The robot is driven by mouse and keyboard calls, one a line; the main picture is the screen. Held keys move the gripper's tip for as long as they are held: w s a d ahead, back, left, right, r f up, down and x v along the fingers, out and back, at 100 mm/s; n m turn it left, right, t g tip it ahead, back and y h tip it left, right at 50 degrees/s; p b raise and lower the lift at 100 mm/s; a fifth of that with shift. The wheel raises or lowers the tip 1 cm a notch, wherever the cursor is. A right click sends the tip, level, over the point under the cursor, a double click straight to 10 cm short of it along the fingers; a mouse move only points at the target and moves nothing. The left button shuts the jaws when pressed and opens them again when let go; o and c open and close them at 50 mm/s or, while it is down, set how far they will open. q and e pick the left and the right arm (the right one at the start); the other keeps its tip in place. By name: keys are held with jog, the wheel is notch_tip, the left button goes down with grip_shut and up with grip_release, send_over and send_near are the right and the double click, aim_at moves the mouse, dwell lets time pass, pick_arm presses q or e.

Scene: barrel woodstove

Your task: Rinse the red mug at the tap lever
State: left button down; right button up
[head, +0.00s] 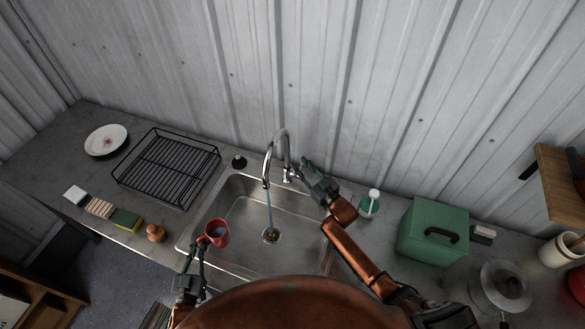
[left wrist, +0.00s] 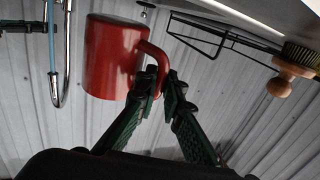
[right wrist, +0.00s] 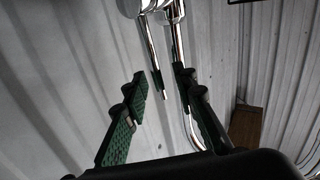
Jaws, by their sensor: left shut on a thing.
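The red mug (head: 217,236) is over the left side of the sink (head: 239,263), left of the water stream. My left gripper (head: 201,246) is shut on its handle, as the left wrist view shows with the mug (left wrist: 108,57) and the fingertips (left wrist: 163,84). The tap (head: 271,150) stands behind the sink, and a thin blue stream of water (head: 270,209) falls from its spout toward the drain. My right gripper (head: 311,172) is beside the tap on its right. In the right wrist view the lever (right wrist: 153,50) runs between my open fingers (right wrist: 160,87); I cannot tell whether they touch it.
A black dish rack (head: 166,168), a white plate (head: 105,140), sponges (head: 125,219) and a wooden-handled brush (head: 155,233) lie left of the sink. A soap bottle (head: 369,204) and a green box (head: 433,229) stand to the right. A metal wall closes the back.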

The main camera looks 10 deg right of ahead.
jog(key=shift+w+f, duration=0.1)
jog(key=shift+w, duration=0.15)
jog(key=shift+s, duration=0.2)
jog(key=shift+c, duration=0.5)
jog(key=shift+w, duration=0.1)
grip_shut()
